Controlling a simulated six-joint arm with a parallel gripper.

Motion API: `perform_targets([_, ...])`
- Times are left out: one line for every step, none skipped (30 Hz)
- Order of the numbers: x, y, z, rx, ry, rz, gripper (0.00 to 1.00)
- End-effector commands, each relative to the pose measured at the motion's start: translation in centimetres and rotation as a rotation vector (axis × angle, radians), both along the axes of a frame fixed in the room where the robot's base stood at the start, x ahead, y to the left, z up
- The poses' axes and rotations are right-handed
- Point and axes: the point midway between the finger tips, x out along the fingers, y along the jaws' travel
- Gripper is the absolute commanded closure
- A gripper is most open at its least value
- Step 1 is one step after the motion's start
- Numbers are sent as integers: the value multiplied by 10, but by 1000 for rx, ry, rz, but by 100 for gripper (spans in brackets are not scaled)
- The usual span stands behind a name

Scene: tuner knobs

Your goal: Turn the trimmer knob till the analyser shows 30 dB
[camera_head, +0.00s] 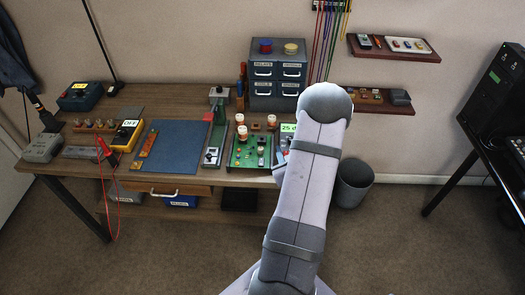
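A green circuit board (249,158) lies on the workbench, left of my arm. Several knob-like parts with pale and orange-brown colouring stand on it, one at the back left (242,132) and one at the back right (271,121). I cannot tell which is the trimmer knob. The analyser's green display (288,128) shows behind the board and reads about 25, its right part cut off by my arm. My arm reaches up over the bench's right end. My gripper is hidden behind the arm, so its fingers and any contact with a knob cannot be seen.
A blue mat (166,147) lies left of the board, with a yellow meter (126,135) reading OFF beside it. A grey drawer cabinet (278,75) stands at the back. Wall shelves (392,57) hang to the right. A dark bin (354,183) stands on the floor.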

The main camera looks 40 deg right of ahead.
Motion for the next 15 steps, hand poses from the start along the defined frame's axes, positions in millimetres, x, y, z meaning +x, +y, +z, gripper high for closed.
perform_targets([6, 20, -6, 53, -5, 62, 64])
perform_targets([10, 31, -10, 84, -8, 97, 64])
perform_targets([15, 43, -12, 122, -16, 139, 64])
perform_targets([18, 51, -14, 152, -21, 164, 64])
perform_targets([21, 58, -16, 185, -27, 184, 64])
perform_targets([22, 64, -18, 228, -36, 192, 64])
perform_targets([21, 63, -20, 255, -43, 180, 64])
perform_targets([20, 63, -21, 277, -50, 168, 64])
perform_targets([20, 63, -22, 300, -58, 157, 64])
perform_targets([20, 63, -22, 313, -65, 152, 64])
perform_targets([20, 63, -22, 323, -71, 146, 64])
perform_targets([20, 62, -22, 332, -76, 142, 64])
perform_targets([20, 62, -22, 337, -80, 140, 64])
perform_targets([20, 62, -22, 340, -81, 137, 64])
perform_targets([20, 62, -22, 342, -83, 136, 64])
